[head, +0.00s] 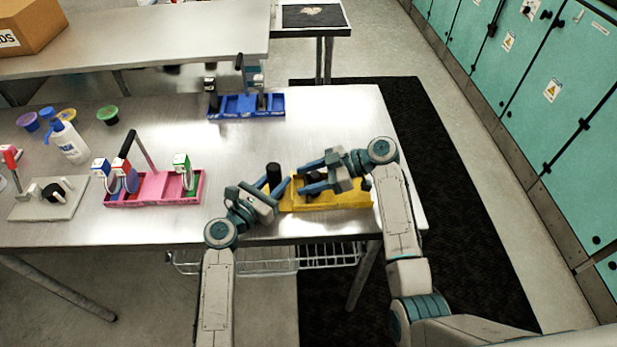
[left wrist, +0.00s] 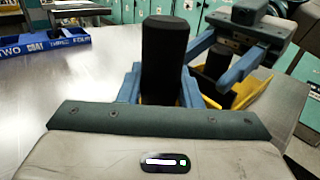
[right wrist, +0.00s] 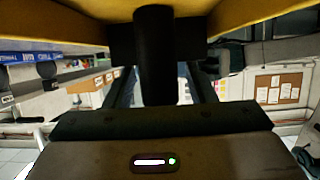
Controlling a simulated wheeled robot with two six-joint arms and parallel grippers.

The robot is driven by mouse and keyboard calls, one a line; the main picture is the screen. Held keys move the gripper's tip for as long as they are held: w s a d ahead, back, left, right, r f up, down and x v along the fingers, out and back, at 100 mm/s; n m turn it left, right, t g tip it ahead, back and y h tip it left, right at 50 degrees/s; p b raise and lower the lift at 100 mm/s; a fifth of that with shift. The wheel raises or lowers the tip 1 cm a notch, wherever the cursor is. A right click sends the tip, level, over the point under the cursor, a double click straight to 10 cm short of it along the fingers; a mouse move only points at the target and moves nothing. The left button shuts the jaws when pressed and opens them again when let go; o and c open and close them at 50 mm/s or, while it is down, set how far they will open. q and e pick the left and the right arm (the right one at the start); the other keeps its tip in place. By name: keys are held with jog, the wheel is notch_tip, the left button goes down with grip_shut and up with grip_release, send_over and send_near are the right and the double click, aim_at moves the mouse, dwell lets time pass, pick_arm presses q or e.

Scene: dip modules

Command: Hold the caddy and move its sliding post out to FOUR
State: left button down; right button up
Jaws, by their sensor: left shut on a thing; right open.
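The yellow caddy (head: 345,199) sits near the table's front right corner. A tall black post (head: 273,174) stands at its left end. My left gripper (head: 275,188) is shut on that post, which rises upright between the blue fingers in the left wrist view (left wrist: 165,60). A second, shorter black post (left wrist: 218,62) stands farther along the caddy. My right gripper (head: 304,178) is open, with its fingers on either side of the second post. In the right wrist view this dark post (right wrist: 155,60) lies between the fingers; contact cannot be told. The caddy's lettering is hidden.
A blue caddy (head: 232,113) with lettered compartments stands at the back. A pink caddy (head: 150,200) with several coloured holders is left of my left gripper. A grey plate (head: 45,208), a white bottle (head: 68,143) and several cups lie farther left. The table between the caddies is clear.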

grip_shut()
jog(key=d, duration=0.8)
jog(key=shift+a, duration=0.1)
grip_release()
jog(key=v, duration=1.2)
